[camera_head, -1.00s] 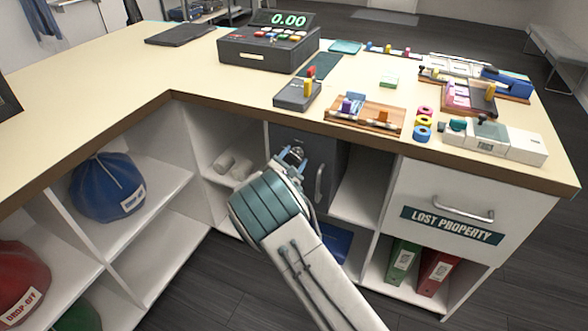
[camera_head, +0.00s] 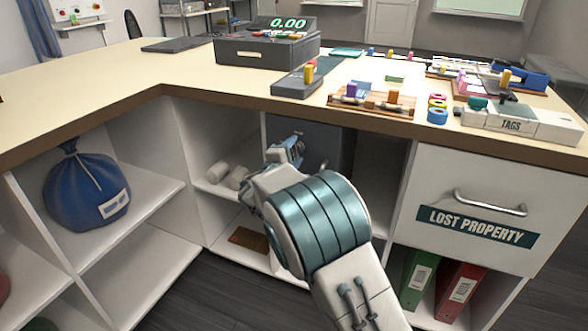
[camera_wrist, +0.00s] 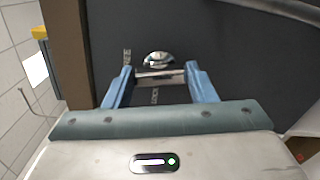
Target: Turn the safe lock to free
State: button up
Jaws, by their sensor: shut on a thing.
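The dark grey safe (camera_head: 336,146) sits in a compartment under the counter, its door facing me. Its lock (camera_wrist: 158,60) shows in the wrist view as a shiny round metal knob with a bar, between my fingertips. My gripper (camera_head: 292,148) is at the upper left of the safe door, and it also shows in the wrist view (camera_wrist: 160,72). Its blue fingers are shut on the lock, one on each side. Small lettering shows on the door beside and below the knob, partly hidden by my gripper and too small to read surely. The lock is hidden in the head view.
A metal door handle (camera_wrist: 288,10) is to the right of the lock. The counter (camera_head: 190,75) overhangs the safe closely. To the right is a drawer marked lost property (camera_head: 478,226). White rolls (camera_head: 226,176) and a blue sack (camera_head: 86,190) fill shelves to the left.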

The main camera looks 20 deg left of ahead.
jog(key=shift+f+m+b, duration=0.25)
jog(key=shift+m+b, duration=0.85)
jog(key=shift+b, duration=1.3)
jog(key=shift+r+m+b, duration=0.25)
jog(key=shift+m+b, duration=0.15)
jog(key=shift+b, duration=0.1)
jog(key=o, duration=1)
jog(key=s, duration=0.4)
jog(key=s+p, duration=0.1)
jog(key=s, duration=0.4)
jog(key=s+a+p, duration=0.1)
jog(key=s, duration=0.3)
jog(key=shift+s, duration=0.4)
